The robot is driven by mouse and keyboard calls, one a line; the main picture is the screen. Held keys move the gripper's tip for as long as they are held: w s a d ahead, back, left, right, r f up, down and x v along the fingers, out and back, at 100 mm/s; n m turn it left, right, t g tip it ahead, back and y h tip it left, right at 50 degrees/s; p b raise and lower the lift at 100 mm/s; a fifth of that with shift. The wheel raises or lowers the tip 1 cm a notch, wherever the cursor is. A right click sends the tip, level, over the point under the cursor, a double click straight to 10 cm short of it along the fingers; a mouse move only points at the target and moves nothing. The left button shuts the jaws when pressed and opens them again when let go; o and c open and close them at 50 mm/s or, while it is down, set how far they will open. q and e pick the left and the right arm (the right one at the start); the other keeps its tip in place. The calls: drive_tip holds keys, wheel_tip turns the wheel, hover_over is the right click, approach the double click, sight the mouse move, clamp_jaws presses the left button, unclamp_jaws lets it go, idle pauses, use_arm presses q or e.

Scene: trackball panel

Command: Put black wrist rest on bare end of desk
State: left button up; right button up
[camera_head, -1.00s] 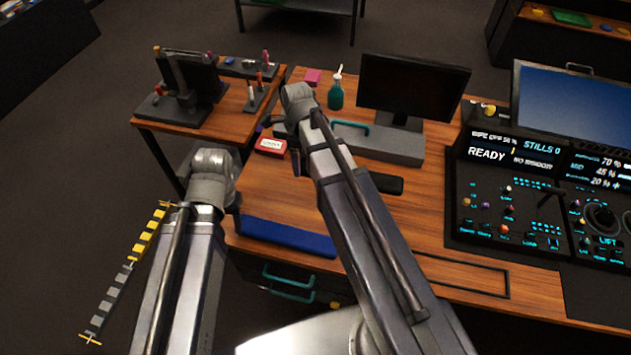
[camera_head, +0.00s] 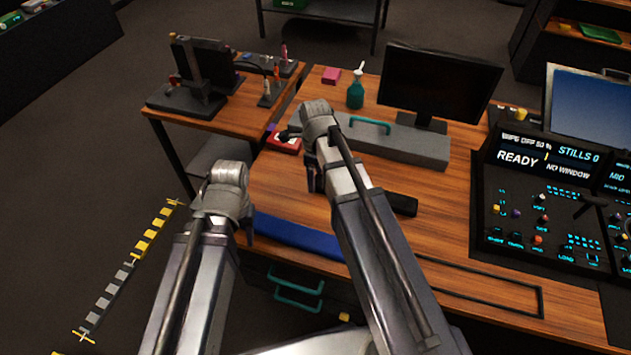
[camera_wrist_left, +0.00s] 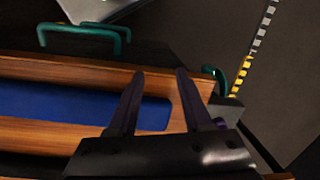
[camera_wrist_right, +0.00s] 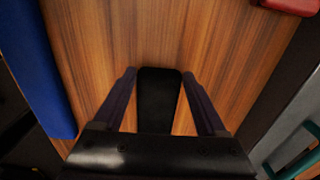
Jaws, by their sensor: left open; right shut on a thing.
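The black wrist rest (camera_head: 403,204) shows to the right of my right forearm in the head view, over the wooden desk (camera_head: 445,215); the arm hides part of it. In the right wrist view the wrist rest (camera_wrist_right: 157,100) lies between the fingers of my right gripper (camera_wrist_right: 158,75), which is shut on it. I cannot tell whether it touches the desk. My left gripper (camera_wrist_left: 160,75) is open and empty, near the desk's front edge by the blue strip (camera_wrist_left: 80,106). The head view hides most of both grippers' fingers.
The blue strip (camera_head: 300,236) lies along the desk's front edge. A red box (camera_head: 284,140), a grey case with a teal handle (camera_head: 400,148), a green bottle (camera_head: 355,93) and a monitor (camera_head: 440,85) stand behind. A control panel (camera_head: 540,205) is at right. Bare wood shows between.

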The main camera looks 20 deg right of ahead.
drive_tip(key=shift+f, duration=0.2)
drive_tip(key=o, duration=1.4)
drive_tip(key=shift+o, duration=0.2)
wheel_tip(320, 180, up, 12)
drive_tip(key=p, duration=1.2)
